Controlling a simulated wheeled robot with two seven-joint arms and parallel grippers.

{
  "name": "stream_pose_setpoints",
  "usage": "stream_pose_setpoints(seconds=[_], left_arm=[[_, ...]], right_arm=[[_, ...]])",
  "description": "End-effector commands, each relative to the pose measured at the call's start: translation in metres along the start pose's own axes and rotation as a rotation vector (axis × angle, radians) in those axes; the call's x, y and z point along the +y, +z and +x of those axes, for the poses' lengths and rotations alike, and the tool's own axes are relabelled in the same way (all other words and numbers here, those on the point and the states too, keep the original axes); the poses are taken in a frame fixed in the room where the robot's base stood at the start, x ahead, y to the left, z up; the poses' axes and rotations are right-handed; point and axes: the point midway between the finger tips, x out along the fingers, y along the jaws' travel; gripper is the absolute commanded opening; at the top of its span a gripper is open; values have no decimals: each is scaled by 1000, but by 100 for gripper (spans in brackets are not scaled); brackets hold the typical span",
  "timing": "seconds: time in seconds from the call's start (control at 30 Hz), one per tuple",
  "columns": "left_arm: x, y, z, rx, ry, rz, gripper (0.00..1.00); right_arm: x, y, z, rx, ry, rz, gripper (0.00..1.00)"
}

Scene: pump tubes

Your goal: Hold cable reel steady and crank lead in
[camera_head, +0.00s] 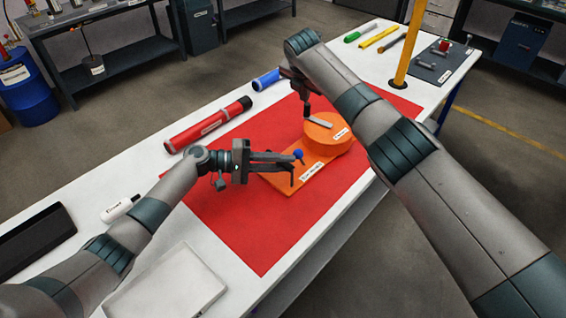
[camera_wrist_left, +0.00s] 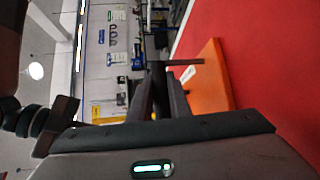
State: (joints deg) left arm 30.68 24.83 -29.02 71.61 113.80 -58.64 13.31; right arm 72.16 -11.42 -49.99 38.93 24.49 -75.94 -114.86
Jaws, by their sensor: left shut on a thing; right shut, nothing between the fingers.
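The cable reel has an orange drum (camera_head: 340,143) on a flat orange base (camera_head: 277,185), both labelled, on a red mat (camera_head: 240,235). A grey crank bar (camera_head: 321,123) lies across the drum's top. My left gripper (camera_head: 291,162) is shut at the near end of the base, on what looks like a thin dark post (camera_head: 292,179). A blue ball (camera_head: 298,154) shows beside its fingertips. The left wrist view shows the fingers (camera_wrist_left: 158,95) closed, with the orange base (camera_wrist_left: 211,75) beside them. My right gripper (camera_head: 307,110) is shut and empty at the bar's left end; contact is unclear.
A red tube (camera_head: 208,126) and a blue tube (camera_head: 267,80) lie left of the reel. A yellow pole (camera_head: 410,45) stands at the far right, near coloured tools (camera_head: 379,37) and a grey board (camera_head: 440,60). A black tray (camera_head: 32,240) lies at the near left.

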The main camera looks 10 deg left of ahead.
Motion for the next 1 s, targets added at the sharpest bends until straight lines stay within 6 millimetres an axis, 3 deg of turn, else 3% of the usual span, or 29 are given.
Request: stream_pose_setpoints(seconds=[0.2, 0.23, 0.3, 0.73, 1.0], left_arm=[[-1, 0, 0, 0, -2, -1, 0], [-1, 0, 0, 0, -2, -1, 22], [-1, 0, 0, 0, -2, -1, 38], [-1, 0, -4, 0, -1, -1, 39], [-1, 0, -33, 1, -1, -1, 39]], right_arm=[[0, 0, 0, 0, 0, 0, 0], [0, 0, 0, 0, 0, 0, 0], [0, 0, 0, 0, 0, 0, 0], [0, 0, 0, 0, 0, 0, 0], [0, 0, 0, 0, 0, 0, 0]])
